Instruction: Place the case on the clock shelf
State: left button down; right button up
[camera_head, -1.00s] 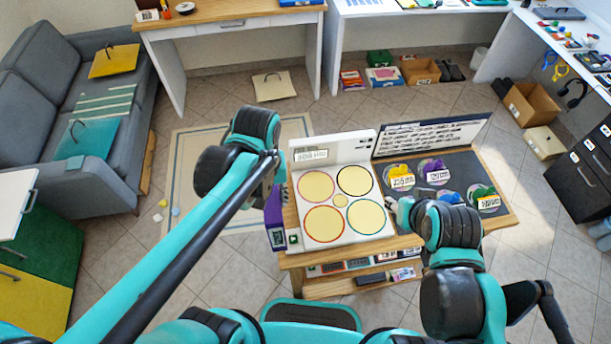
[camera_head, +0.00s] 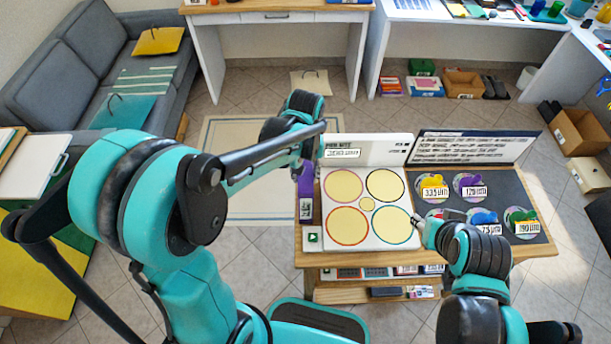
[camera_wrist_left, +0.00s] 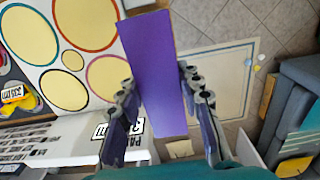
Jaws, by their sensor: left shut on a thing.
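A tall purple case (camera_wrist_left: 158,75) stands between the fingers of my left gripper (camera_wrist_left: 157,80) in the left wrist view, and the gripper is shut on it. In the head view the case (camera_head: 305,190) shows beside the left edge of the white board; my left gripper (camera_head: 303,165) is at its top, partly hidden by the wrist. My right gripper (camera_head: 420,226) is low over the front of the dark mat; its fingers are too small to tell open or shut. I cannot make out which shelf is the clock shelf.
A wooden table (camera_head: 420,255) holds the white board (camera_head: 327,215) with coloured rings and a dark mat (camera_head: 500,190) with several labelled discs. A lower shelf (camera_head: 340,294) holds small items. A grey sofa (camera_head: 60,80) stands left.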

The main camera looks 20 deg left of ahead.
pick_arm(q)
jog(key=c, duration=1)
grip_release()
jog(key=shift+f, duration=0.2)
